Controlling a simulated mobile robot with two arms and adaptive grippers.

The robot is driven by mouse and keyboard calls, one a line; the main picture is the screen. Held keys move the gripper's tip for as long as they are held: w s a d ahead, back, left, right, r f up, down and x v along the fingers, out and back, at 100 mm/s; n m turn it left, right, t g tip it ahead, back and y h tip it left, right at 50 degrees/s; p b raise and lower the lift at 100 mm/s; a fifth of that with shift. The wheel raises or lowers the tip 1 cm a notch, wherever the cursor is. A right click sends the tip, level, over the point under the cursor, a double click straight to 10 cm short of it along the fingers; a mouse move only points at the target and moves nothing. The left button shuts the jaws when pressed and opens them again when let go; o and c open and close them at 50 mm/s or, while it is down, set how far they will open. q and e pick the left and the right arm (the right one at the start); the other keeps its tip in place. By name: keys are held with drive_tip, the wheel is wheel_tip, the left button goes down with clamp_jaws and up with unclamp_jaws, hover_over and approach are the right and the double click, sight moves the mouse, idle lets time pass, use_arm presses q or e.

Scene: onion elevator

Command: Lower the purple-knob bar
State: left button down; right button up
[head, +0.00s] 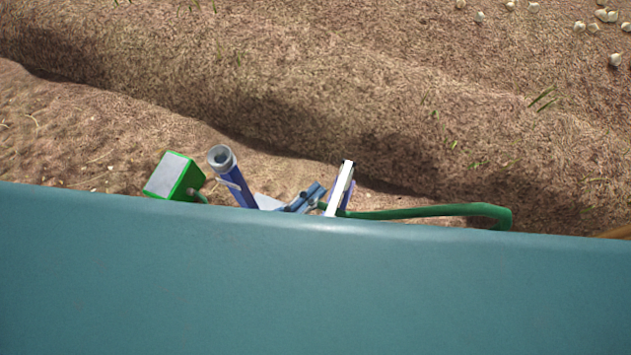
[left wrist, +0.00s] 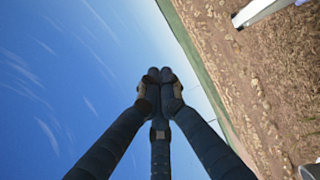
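I cannot make out a purple knob in either view. In the head view a blue-purple tube with a grey open end (head: 230,175) sticks up behind a teal panel. A white bar with a blue-purple side (head: 340,188) stands to its right; I cannot tell whether either is the purple-knob bar. In the left wrist view my left gripper (left wrist: 160,75) has its dark fingers drawn together at the tips, with nothing seen between them. It is apart from the pale bar (left wrist: 262,12) at the top right. My right gripper is not in view.
The teal panel (head: 315,285) fills the lower head view and hides what lies behind it. A green box with a grey face (head: 171,175) and a green hose (head: 430,211) show above its edge. Furrowed soil (head: 330,90) lies beyond, with several onions at top right.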

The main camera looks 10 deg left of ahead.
use_arm(q)
drive_tip(key=shift+s+f, duration=0.1)
drive_tip(key=shift+f, duration=0.05)
idle(0.3)
drive_tip(key=v, duration=1.2)
